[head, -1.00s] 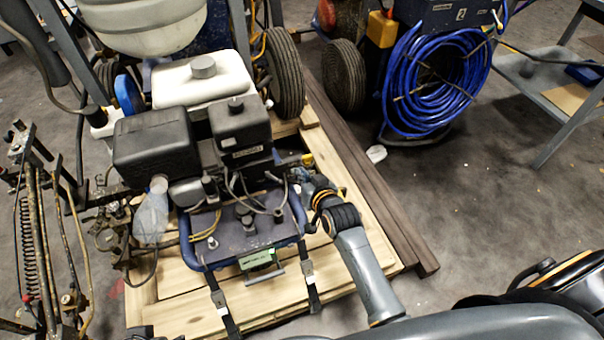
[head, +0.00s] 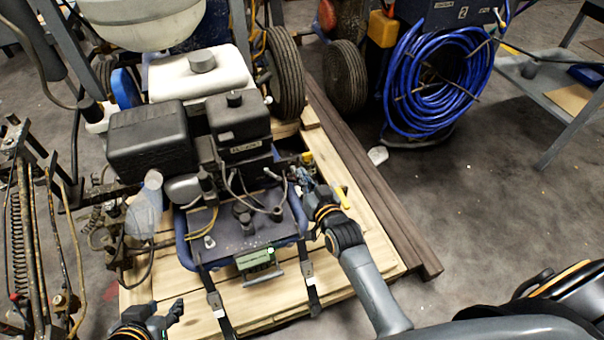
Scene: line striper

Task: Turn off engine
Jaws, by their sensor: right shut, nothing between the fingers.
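My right gripper (head: 302,178) is shut and empty at the engine's right side, close to the cables and a small yellow part (head: 307,158). Whether it touches anything there is unclear. My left gripper (head: 170,313) is low at the left, over the front of the wooden pallet and apart from the engine. Its finger opening is too small to judge. No engine switch can be clearly made out.
The machine stands on a wooden pallet (head: 185,290) with straps (head: 215,302) at the front. Dark beams (head: 375,190) lie along its right. A coiled blue hose (head: 435,85) hangs on another machine behind. Rods and a spring stand at the left.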

